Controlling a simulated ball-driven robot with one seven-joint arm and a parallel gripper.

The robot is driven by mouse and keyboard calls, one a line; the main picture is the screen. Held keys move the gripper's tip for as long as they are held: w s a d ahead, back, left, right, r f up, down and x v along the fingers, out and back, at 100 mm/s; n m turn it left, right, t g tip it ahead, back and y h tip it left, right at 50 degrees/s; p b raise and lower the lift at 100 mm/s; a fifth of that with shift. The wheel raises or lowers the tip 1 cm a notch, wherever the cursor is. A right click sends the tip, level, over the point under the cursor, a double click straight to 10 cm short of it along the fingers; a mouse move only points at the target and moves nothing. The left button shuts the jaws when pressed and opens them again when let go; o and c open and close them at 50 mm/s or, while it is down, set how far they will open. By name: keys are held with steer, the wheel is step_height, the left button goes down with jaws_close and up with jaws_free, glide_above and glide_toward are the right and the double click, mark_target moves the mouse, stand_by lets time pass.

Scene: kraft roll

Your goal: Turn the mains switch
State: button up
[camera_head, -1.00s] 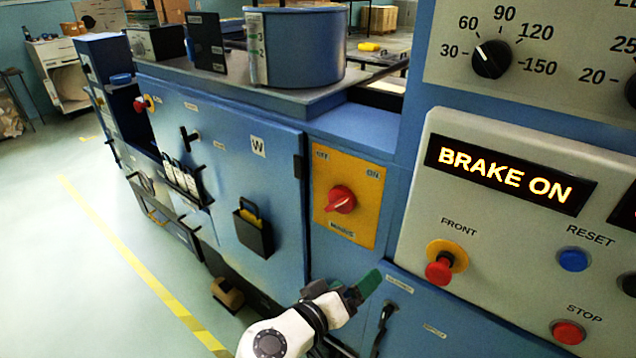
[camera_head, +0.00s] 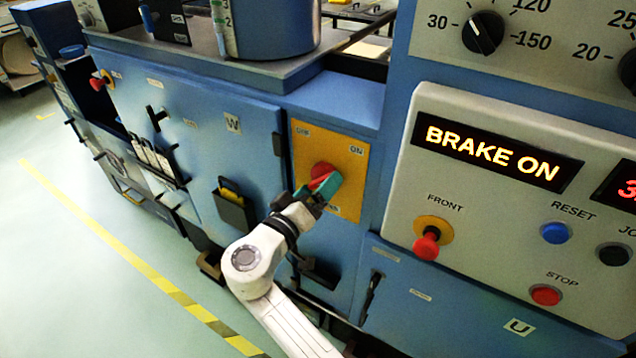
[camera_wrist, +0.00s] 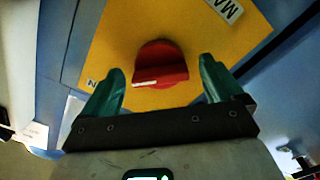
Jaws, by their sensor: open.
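The mains switch is a red rotary knob (camera_head: 322,171) on a yellow plate (camera_head: 349,160) with OFF at its upper left and ON at its upper right. My gripper (camera_head: 322,189) is in front of the knob and hides part of it in the head view. In the wrist view the red knob (camera_wrist: 160,65) sits just beyond and between the two green fingertips of my gripper (camera_wrist: 160,85). The jaws are open, with a gap on both sides of the knob. A white mark shows on the knob's edge. The knob's pointing direction is hard to tell.
A grey control panel (camera_head: 480,215) right of the plate has a lit BRAKE ON display (camera_head: 490,152), a red FRONT button (camera_head: 426,245) and other buttons. A black pocket (camera_head: 233,209) sticks out on the blue door at the left. Open floor (camera_head: 60,260) lies further left.

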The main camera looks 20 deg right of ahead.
steer(key=shift+w+d, duration=0.3)
steer(key=shift+d, duration=0.15)
steer(key=c, duration=1)
